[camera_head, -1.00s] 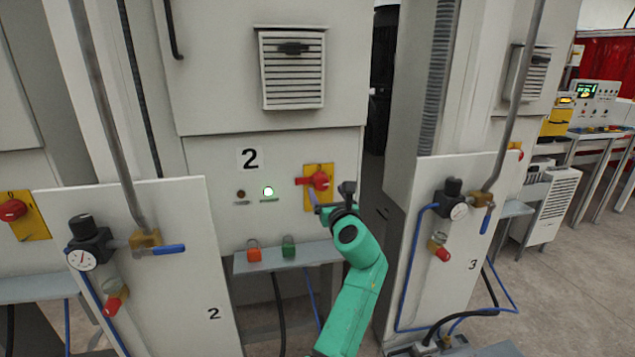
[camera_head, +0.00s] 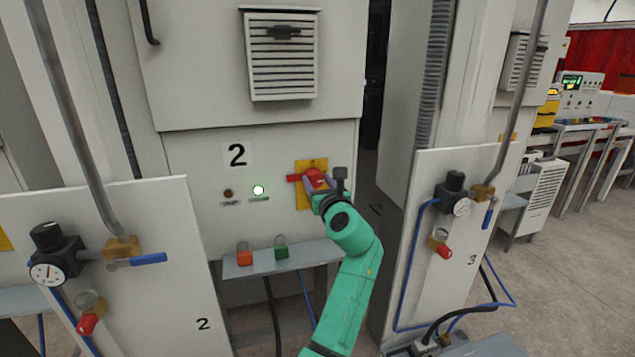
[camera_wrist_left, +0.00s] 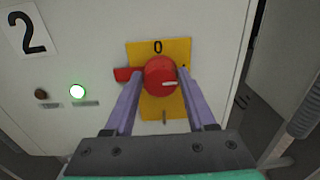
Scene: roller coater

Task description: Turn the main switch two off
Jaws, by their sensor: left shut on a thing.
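In the left wrist view the red knob (camera_wrist_left: 160,75) has a white mark pointing right and a red tab sticking out to the left. The yellow plate (camera_wrist_left: 158,110) has a 0 at its top and a mark at its bottom. My left gripper (camera_head: 321,188) is at the knob, its two purple fingers on either side, shut on it. The wrist partly hides the plate in the head view. My right gripper is not in view.
A green lamp (camera_head: 258,190) glows beside a dark lamp (camera_head: 229,194). Panels with gauges and valves stand at left (camera_head: 100,210) and right (camera_head: 420,270).

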